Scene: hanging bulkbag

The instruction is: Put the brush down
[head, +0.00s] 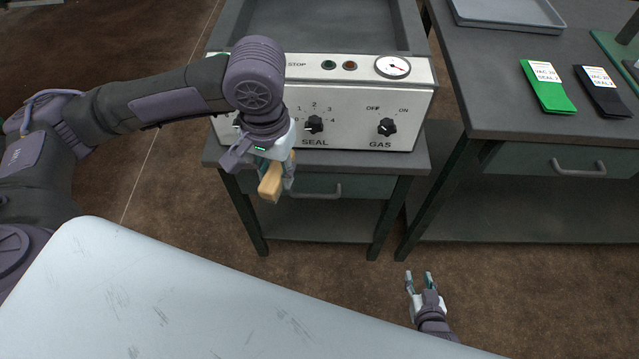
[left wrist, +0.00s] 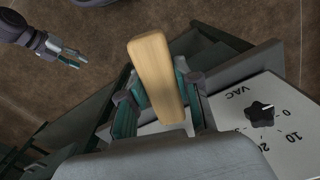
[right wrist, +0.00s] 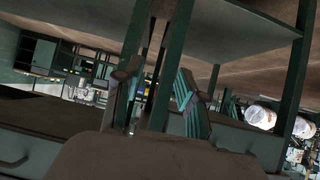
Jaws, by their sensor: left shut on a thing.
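The brush shows as a light wooden block (head: 271,183) in the head view, held in front of the control panel and its bench drawer. It also shows as a long wooden piece in the left wrist view (left wrist: 156,75). My left gripper (head: 272,165) is shut on it, with a finger on each side in the left wrist view (left wrist: 158,100). No bristles can be made out. My right gripper (head: 420,275) is open and empty, low over the floor at the bottom right of the head view. Its spread fingers also show in the right wrist view (right wrist: 155,100).
The control panel (head: 350,110) has SEAL and GAS knobs and a gauge. The right bench (head: 490,95) holds a grey tray (head: 508,24), green pouches (head: 548,88) and black pouches (head: 603,92). A pale surface (head: 190,290) fills the lower left. Bare floor lies between.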

